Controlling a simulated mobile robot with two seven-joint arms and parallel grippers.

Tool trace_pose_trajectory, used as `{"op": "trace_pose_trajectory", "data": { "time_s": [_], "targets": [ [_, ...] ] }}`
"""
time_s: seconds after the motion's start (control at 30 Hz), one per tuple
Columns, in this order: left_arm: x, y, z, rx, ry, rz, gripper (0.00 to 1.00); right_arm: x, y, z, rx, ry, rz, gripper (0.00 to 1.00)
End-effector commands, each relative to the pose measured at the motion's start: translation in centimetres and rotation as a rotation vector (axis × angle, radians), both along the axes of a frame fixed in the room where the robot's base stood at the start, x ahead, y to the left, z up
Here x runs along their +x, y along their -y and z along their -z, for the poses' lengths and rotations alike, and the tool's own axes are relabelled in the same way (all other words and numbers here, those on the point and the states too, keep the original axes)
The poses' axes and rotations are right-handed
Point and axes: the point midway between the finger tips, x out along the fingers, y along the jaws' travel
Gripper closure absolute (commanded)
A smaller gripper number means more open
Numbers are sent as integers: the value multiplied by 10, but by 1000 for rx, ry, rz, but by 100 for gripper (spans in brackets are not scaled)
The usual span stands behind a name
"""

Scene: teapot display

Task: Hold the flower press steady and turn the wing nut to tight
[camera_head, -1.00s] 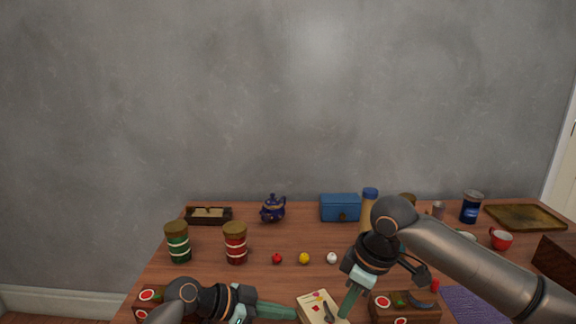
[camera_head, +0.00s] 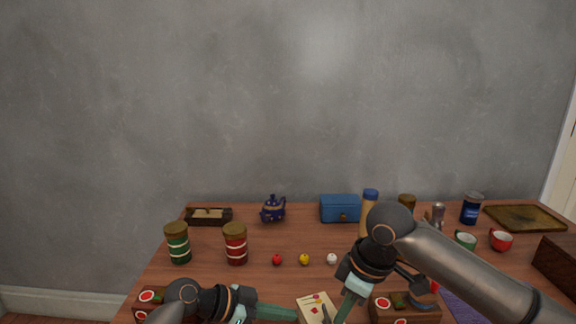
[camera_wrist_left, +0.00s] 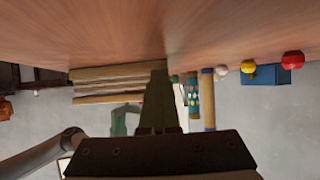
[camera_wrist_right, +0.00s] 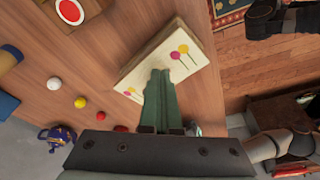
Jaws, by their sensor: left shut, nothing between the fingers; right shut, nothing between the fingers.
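The flower press (camera_head: 314,302), a pale block with printed flowers on top, lies at the front of the table between my grippers. The right wrist view shows its top (camera_wrist_right: 178,48), and the left wrist view its layered side (camera_wrist_left: 112,84). My left gripper (camera_head: 290,313) is shut and empty at the left side of the press; contact is unclear. My right gripper (camera_head: 338,316) is shut and empty; its fingers (camera_wrist_right: 159,76) overlap the press's near edge in the right wrist view. I cannot make out the wing nut clearly.
Brown boxes with red round labels stand left (camera_head: 149,296) and right (camera_head: 404,306) of the press. Red (camera_head: 277,259), yellow (camera_head: 304,259) and white (camera_head: 331,258) balls lie behind it. A blue teapot (camera_head: 273,210) and blue box (camera_head: 340,209) stand at the back.

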Motion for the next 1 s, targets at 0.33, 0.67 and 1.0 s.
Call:
{"op": "trace_pose_trajectory", "data": {
  "time_s": [0.33,0.67,1.0],
  "targets": [
    [0,0,0,0,0,0,100,-4,3,0,0,-1,0,100],
    [0,0,0,0,0,0,100,-5,5,-20,1,3,0,100],
    [0,0,0,0,0,0,100,-6,5,-57,1,2,-1,100]
  ]
}}
